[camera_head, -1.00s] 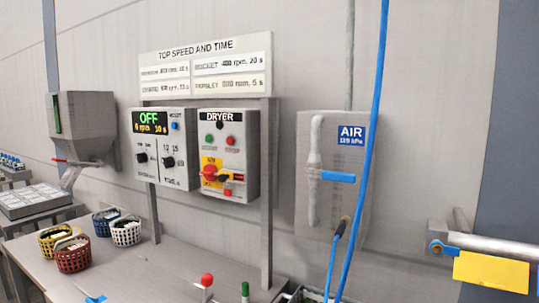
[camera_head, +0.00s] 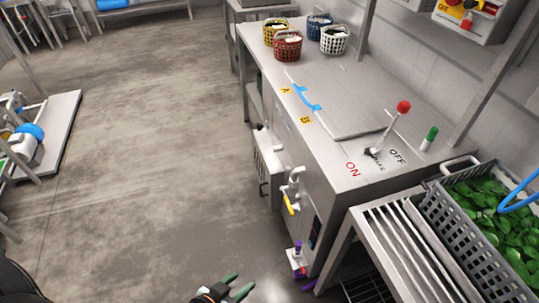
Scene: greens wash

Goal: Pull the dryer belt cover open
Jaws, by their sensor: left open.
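A metal bench-like machine (camera_head: 345,165) stands at centre right, marked ON and OFF beside a red-knobbed lever (camera_head: 402,107). A pale box-like panel (camera_head: 267,160) sticks out low from its front side and looks shut; I cannot tell for sure that it is the dryer belt cover. My left gripper (camera_head: 232,288) is at the bottom edge, with green fingertips apart and nothing between them. It is well in front of and apart from the panel. My right gripper does not show.
A yellow-handled valve (camera_head: 290,204) and a purple-and-white fitting (camera_head: 297,262) stick out from the machine's front. A slatted rack (camera_head: 397,245) and a grey crate of greens (camera_head: 450,215) stand at right. Several baskets (camera_head: 288,46) sit at the back.

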